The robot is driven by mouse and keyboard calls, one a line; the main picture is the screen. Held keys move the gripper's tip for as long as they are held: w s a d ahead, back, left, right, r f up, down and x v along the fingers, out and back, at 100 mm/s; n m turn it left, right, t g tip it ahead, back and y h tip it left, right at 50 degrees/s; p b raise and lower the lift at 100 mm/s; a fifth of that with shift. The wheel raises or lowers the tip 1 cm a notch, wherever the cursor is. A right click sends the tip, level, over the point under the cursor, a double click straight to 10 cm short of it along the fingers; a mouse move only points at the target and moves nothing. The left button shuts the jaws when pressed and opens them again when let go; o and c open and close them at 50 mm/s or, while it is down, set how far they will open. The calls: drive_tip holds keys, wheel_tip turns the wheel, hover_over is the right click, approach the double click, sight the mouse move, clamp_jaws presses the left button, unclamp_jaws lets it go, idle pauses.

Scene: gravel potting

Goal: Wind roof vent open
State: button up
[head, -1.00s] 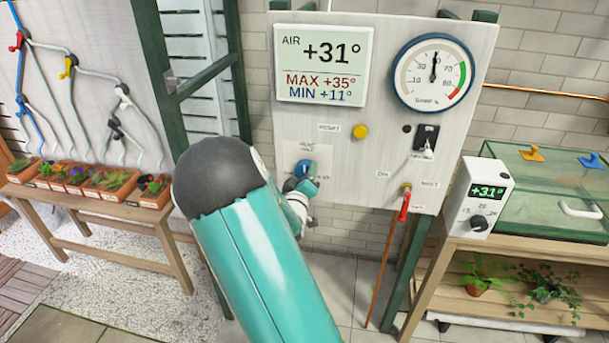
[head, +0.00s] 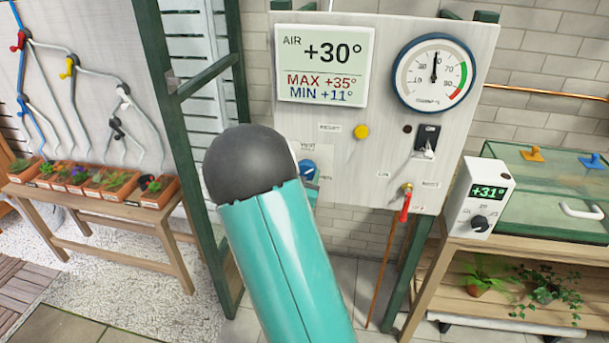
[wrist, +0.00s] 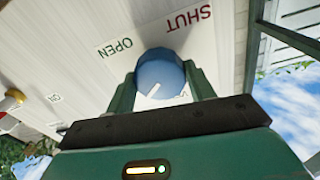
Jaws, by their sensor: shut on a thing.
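The blue vent knob (head: 308,170) is on the white control panel (head: 310,118), partly hidden behind my teal arm in the head view. In the wrist view the knob (wrist: 160,75) sits between the two green fingers of my gripper (wrist: 162,88), which is shut on it. A white mark shows on the knob's near edge. The green OPEN label (wrist: 115,47) is up and left of the knob, and the red SHUT label (wrist: 188,18) is up and right.
The panel also carries an air display (head: 325,65) reading +30°, a round dial (head: 433,73), a yellow button (head: 361,131), a switch (head: 426,140) and a red-handled tap (head: 405,205). A bench with a glass case (head: 555,190) stands right, a plant bench (head: 90,200) left.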

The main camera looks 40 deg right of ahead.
drive_tip(key=m, duration=0.4)
drive_tip(key=shift+r+m+g, duration=0.1)
drive_tip(key=shift+m+g, duration=0.2)
drive_tip(key=shift+m, duration=1.5)
drive_tip(key=o, duration=1)
drive_tip(key=v, duration=1.3)
drive_tip(key=shift+s+a, duration=0.2)
drive_tip(key=shift+a, duration=0.15)
